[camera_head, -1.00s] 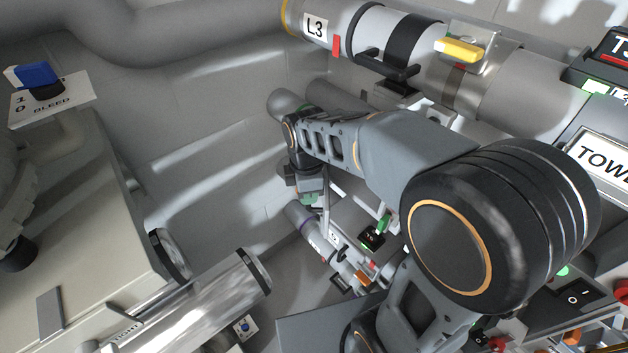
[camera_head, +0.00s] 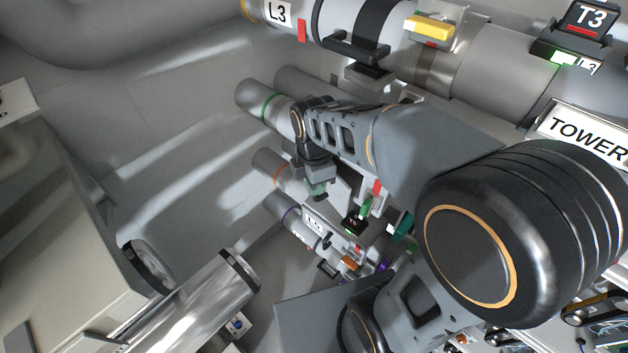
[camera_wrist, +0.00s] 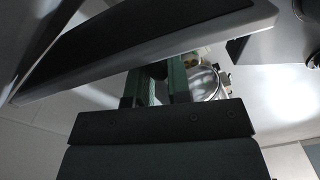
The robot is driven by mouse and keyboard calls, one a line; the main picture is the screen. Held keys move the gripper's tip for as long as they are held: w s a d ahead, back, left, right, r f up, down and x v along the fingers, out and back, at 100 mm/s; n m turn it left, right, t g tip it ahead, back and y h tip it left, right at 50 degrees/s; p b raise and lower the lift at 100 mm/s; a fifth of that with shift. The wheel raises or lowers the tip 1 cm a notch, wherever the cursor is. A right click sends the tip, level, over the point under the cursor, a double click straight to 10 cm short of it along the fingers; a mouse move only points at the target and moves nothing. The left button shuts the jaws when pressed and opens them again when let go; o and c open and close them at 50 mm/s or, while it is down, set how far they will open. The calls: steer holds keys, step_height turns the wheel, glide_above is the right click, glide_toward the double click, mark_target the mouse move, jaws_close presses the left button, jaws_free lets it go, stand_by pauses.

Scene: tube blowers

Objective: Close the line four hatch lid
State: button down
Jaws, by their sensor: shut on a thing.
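My gripper (camera_head: 317,190) hangs below my wrist in the head view, beside the tubes under line three. In the wrist view its green fingers (camera_wrist: 156,88) are shut on a small dark part between them, largely hidden. A long dark panel with a pale edge (camera_wrist: 150,45) crosses just above the fingers; I cannot tell whether it is the line four hatch lid. A round metal rim (camera_wrist: 207,83) shows just right of the fingers. A tube with a green band (camera_head: 265,105) runs behind my wrist; no line four label is readable.
The line three tube (camera_head: 490,75) with a black handle (camera_head: 357,48) and yellow latch (camera_head: 430,27) lies above my arm. Tubes with orange (camera_head: 277,176) and purple (camera_head: 288,213) bands lie below. A TOWER sign (camera_head: 588,135) is at right. A grey cabinet (camera_head: 75,220) stands left.

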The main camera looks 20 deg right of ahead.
steer(key=c, duration=1.1)
jaws_free()
steer(key=shift+r, duration=0.1)
step_height(320, 180, up, 14)
steer(key=shift+f, duration=0.2)
